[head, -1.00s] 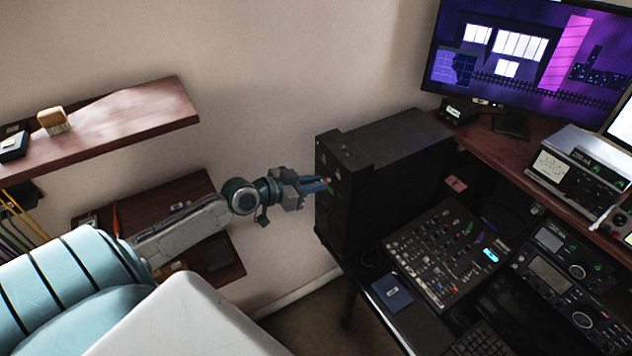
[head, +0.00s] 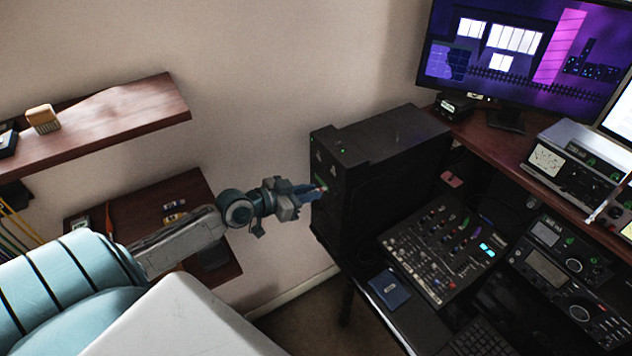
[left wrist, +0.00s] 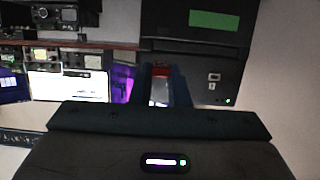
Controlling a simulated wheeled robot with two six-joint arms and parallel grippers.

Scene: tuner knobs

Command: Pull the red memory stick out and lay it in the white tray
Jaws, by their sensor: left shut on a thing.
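The red memory stick (head: 323,188) shows as a small red and pale tip at my left gripper (head: 318,190), in front of the black cabinet's (head: 390,140) face. In the left wrist view the red end (left wrist: 160,70) shows between the blue fingers of my left gripper (left wrist: 162,85), which are shut on the stick. There the stick lies left of the small ports (left wrist: 214,77) on the cabinet. I cannot tell whether it touches the cabinet. The white tray is not identifiable in these views. My right gripper is not in view.
An upper wooden shelf (head: 120,120) holds a brush (head: 42,118). A lower shelf (head: 150,215) holds small items. A desk with a mixer (head: 440,250), monitor (head: 520,60) and radio gear (head: 570,275) stands at the right. Bare wall lies behind my left arm.

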